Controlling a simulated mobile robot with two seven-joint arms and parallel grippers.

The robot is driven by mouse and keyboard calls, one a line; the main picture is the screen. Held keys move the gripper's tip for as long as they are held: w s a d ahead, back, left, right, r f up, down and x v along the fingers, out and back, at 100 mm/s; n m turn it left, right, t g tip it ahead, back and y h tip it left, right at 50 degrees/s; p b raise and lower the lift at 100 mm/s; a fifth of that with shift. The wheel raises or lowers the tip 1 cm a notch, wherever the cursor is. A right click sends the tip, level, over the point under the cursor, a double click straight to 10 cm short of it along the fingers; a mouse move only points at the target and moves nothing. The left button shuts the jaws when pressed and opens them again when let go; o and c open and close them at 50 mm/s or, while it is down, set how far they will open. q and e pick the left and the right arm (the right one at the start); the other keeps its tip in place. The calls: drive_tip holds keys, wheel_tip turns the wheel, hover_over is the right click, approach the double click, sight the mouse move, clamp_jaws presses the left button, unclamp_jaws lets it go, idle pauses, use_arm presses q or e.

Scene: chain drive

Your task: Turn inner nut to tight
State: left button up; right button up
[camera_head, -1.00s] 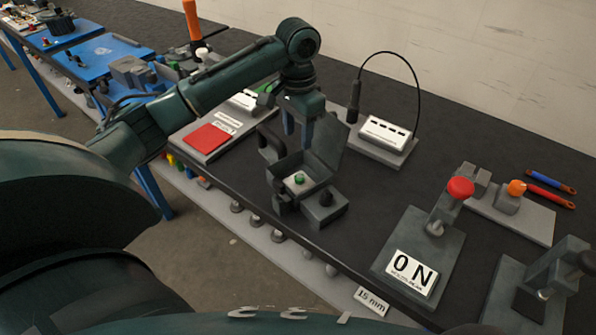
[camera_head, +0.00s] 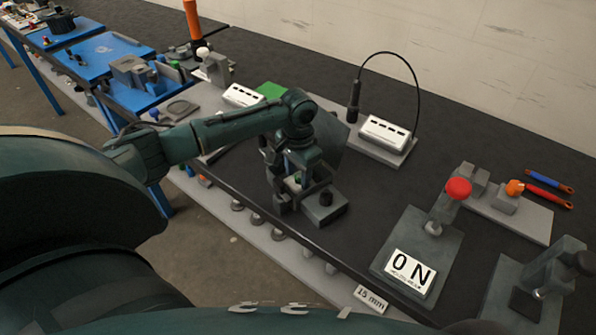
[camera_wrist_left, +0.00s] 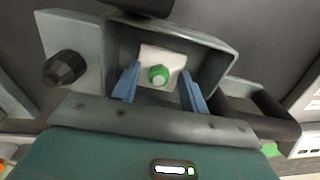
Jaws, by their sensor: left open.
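The inner nut is a green nut (camera_wrist_left: 158,75) on a white plate (camera_wrist_left: 158,55) inside a grey open box (camera_wrist_left: 222,60). My left gripper (camera_wrist_left: 160,88) reaches into the box from above. Its two blue fingers are open, one on each side of the nut, with gaps to both sides. In the head view, the left gripper (camera_head: 297,172) is over the box, and the wrist hides most of it. My right gripper is not in view.
A black knob (camera_head: 326,198) on a grey block stands beside the box. A white device (camera_head: 384,133) with a cable is behind to the right. A red-knobbed lever (camera_head: 458,188) with an ON plate stands further right. Dark table (camera_head: 375,195) is clear between them.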

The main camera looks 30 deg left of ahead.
use_arm(q)
drive_tip(key=shift+c, duration=0.4)
clamp_jaws()
drive_tip(key=shift+m, duration=0.3)
drive_tip(key=m, duration=0.5)
drive_tip(key=shift+w+a, duration=0.1)
drive_tip(key=shift+w+m, duration=0.1)
drive_tip(key=shift+m, duration=2.6)
drive_tip(key=shift+o, duration=0.4)
unclamp_jaws()
